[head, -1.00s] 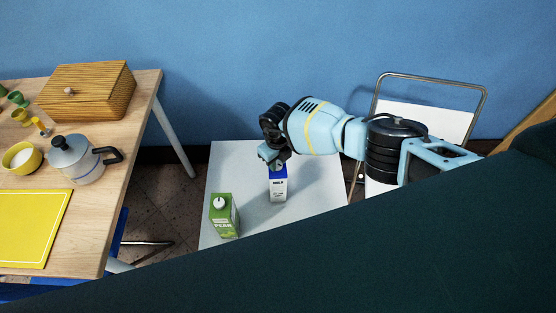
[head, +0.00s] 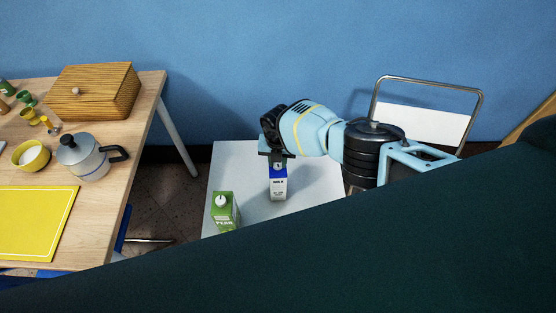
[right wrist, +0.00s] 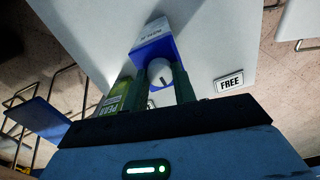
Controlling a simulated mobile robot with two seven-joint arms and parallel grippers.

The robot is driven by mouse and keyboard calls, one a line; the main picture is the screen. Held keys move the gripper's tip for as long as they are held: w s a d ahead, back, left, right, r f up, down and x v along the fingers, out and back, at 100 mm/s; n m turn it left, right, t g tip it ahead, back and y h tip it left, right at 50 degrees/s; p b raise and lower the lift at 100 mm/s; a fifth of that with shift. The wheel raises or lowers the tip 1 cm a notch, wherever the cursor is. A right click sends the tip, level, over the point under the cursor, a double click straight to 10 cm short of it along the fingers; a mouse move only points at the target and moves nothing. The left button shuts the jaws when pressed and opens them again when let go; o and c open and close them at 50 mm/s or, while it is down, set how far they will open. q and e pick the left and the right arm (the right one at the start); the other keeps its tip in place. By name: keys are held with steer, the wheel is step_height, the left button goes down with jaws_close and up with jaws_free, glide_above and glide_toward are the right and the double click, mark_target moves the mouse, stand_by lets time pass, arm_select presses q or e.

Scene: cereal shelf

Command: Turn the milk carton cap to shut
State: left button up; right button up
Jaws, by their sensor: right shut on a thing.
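The blue and white milk carton (head: 278,190) stands upright on the small white table (head: 315,180). Its top is partly hidden by my right gripper (head: 277,160), which reaches down over it from above. In the right wrist view, the milk carton (right wrist: 155,45) shows between and beyond the fingers. Its round white cap (right wrist: 158,71) sits between the two dark fingers of my right gripper (right wrist: 160,82), which are shut on it. I cannot tell from these frames how tight the cap is. My left gripper is not in view.
A green pear carton (head: 225,211) stands left of the milk carton on the same table. A wooden table (head: 125,165) at the left holds a moka pot (head: 85,160), a bread box (head: 95,92) and a yellow board (head: 35,220). A folding chair (head: 425,115) stands behind at right.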

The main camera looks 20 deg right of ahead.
steer(key=shift+m, duration=0.5)
steer(key=o, duration=1)
steer(key=r+p, duration=0.1)
steer(key=r, duration=0.2)
steer(key=r+p, duration=0.1)
steer(key=r, duration=0.2)
steer(key=shift+w+r+p, duration=0.2)
steer(key=shift+r+p, duration=0.15)
steer(key=shift+s+r, duration=0.15)
steer(key=shift+r, duration=0.45)
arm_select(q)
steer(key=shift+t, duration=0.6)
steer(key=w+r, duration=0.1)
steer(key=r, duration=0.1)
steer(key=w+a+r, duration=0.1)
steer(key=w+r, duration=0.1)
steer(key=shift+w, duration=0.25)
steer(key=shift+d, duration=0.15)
